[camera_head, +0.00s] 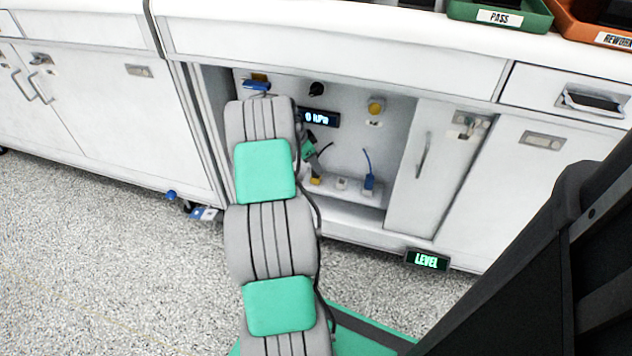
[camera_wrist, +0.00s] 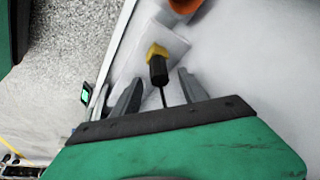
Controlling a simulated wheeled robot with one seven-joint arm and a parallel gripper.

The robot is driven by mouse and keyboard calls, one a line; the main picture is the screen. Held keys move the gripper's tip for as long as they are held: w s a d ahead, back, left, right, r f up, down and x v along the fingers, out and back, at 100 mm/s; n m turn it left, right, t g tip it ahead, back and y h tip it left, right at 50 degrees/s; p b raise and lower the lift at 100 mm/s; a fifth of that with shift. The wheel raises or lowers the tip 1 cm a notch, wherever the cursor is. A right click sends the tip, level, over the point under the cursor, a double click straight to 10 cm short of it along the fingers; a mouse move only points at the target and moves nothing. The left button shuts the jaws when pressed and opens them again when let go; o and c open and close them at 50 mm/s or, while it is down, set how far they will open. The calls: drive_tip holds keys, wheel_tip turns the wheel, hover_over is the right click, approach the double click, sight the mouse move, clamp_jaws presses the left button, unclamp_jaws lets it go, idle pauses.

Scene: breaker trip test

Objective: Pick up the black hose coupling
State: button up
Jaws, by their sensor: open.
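The black hose coupling (camera_wrist: 158,70) shows in the wrist view as a short black cylinder at a yellow fitting (camera_wrist: 156,50) on a white block. A thin dark line runs from it back toward my gripper. My gripper (camera_wrist: 157,82) is open, with one grey finger to each side of the coupling; I cannot tell whether either touches it. In the head view my arm reaches into the open cabinet bay, and my gripper there is small and partly hidden by the arm. The yellow fitting (camera_head: 316,181) stands on the bay's low ledge; the coupling is hard to make out.
A white fitting (camera_head: 341,184) and a blue fitting (camera_head: 369,184) stand right of the yellow one. The back panel carries a pressure display (camera_head: 320,117) and a yellow knob (camera_head: 376,106). The cabinet door (camera_head: 425,165) bounds the bay on the right. An orange part (camera_wrist: 186,5) shows beyond the coupling.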

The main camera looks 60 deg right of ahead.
drive_tip(key=x, duration=0.3)
drive_tip(key=shift+a+f+b, duration=0.1)
drive_tip(key=shift+f+b, duration=0.1)
drive_tip(key=shift+b, duration=0.15)
drive_tip(key=shift+r, duration=0.1)
drive_tip(key=shift+c, duration=0.4)
clamp_jaws()
